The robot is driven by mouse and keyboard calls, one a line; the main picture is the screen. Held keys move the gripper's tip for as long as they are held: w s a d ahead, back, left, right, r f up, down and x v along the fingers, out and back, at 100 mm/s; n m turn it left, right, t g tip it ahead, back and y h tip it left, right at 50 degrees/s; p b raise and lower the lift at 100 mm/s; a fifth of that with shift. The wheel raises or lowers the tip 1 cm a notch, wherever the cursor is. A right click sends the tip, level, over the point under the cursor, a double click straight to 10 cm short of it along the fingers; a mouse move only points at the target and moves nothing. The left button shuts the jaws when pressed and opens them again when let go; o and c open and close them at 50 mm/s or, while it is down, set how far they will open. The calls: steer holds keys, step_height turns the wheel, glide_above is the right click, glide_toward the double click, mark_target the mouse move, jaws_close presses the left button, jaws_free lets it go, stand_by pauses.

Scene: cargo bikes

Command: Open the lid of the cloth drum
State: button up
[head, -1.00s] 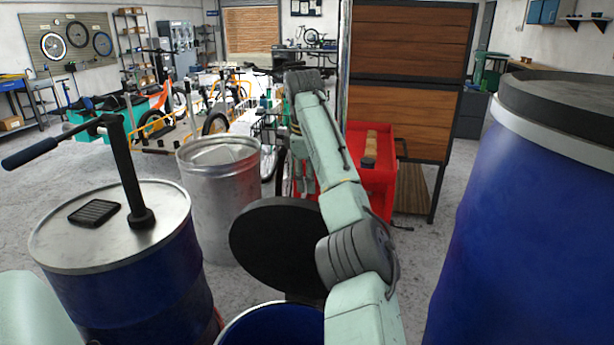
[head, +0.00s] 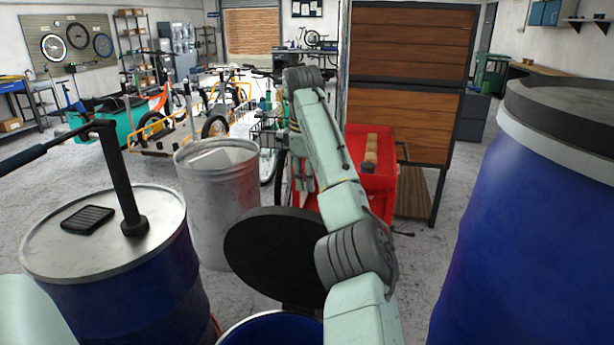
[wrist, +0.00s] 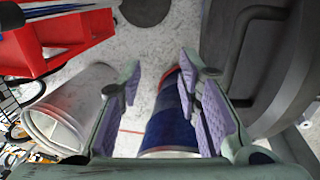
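A blue drum (head: 262,330) stands at the bottom of the head view, with its opening showing. Its round black lid (head: 262,255) is tilted up behind the opening, partly hidden by my arm. In the wrist view a large dark round shape with a bar across it fills the right side, and it looks like the lid (wrist: 275,75). My gripper (wrist: 160,75) is open, its purple-padded fingers apart, with nothing between them. The dark shape lies to the right of the fingers, apart from them as far as I can tell. In the head view my fingertips are hard to make out.
A blue drum with a hand pump (head: 105,235) stands at left, and an open metal bin (head: 215,200) is beside it. A red cart (head: 375,180) stands beyond my arm. A large blue drum with a dark top (head: 540,200) closes off the right. Floor is clear right of centre.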

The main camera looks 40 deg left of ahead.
steer(key=v, duration=0.7)
steer(key=shift+r, duration=0.2)
